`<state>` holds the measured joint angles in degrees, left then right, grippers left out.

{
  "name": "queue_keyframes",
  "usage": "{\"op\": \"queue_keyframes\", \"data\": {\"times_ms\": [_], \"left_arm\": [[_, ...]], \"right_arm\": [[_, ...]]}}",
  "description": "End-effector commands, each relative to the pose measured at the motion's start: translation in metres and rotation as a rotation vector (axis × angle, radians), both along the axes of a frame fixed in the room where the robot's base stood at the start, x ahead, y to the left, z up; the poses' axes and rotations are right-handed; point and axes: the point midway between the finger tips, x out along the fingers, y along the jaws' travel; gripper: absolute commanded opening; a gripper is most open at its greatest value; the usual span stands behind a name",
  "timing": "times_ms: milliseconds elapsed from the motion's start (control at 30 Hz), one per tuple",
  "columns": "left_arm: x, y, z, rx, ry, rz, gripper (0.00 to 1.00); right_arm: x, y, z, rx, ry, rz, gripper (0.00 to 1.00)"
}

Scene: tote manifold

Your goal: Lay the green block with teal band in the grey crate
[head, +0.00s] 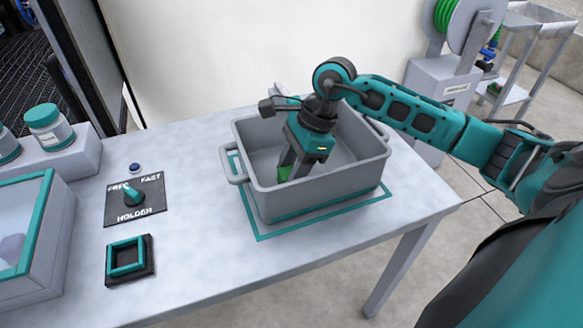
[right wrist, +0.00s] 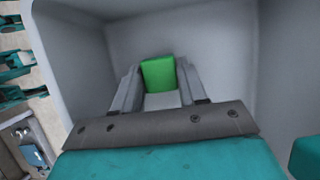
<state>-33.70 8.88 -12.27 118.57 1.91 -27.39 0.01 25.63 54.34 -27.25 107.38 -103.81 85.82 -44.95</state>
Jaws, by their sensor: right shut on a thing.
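The grey crate (head: 335,190) stands on the table inside a teal outlined square. My right gripper (head: 290,172) reaches down into the crate from above. It is shut on the green block (head: 284,173), which shows between the fingers near the crate's front left inner wall. In the right wrist view the green block (right wrist: 159,73) sits between the two fingertips (right wrist: 160,85), with crate walls around it. The teal band is not visible in either view. Whether the block touches the crate floor I cannot tell. My left gripper is not in view.
A black holder panel with a teal knob (head: 133,196) and a teal square frame on a dark base (head: 127,259) lie left of the crate. Teal-lidded jars (head: 48,127) and a teal-edged box (head: 40,240) stand further left. The table's front right is clear.

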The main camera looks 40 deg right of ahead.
Motion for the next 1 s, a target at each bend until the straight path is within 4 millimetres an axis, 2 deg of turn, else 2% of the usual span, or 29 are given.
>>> {"op": "queue_keyframes", "data": {"times_ms": [133,167,400,767,867,1000], "left_arm": [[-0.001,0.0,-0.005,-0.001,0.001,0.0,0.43],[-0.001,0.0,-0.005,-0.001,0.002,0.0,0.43],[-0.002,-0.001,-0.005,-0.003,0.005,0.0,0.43],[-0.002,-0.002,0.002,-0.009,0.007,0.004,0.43],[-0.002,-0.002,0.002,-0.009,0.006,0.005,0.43],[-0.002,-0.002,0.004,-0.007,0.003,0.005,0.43]], "right_arm": [[0.0,0.0,-0.004,0.0,0.0,0.0,0.12],[0.0,0.0,-0.004,0.0,0.0,0.0,0.43],[0.0,0.0,-0.003,0.0,0.0,0.0,0.66],[0.0,0.0,0.004,0.0,0.0,0.0,0.67],[-0.001,-0.007,0.016,-0.003,-0.002,-0.002,0.67],[-0.003,-0.018,0.045,-0.004,-0.004,-0.002,0.67]]}}
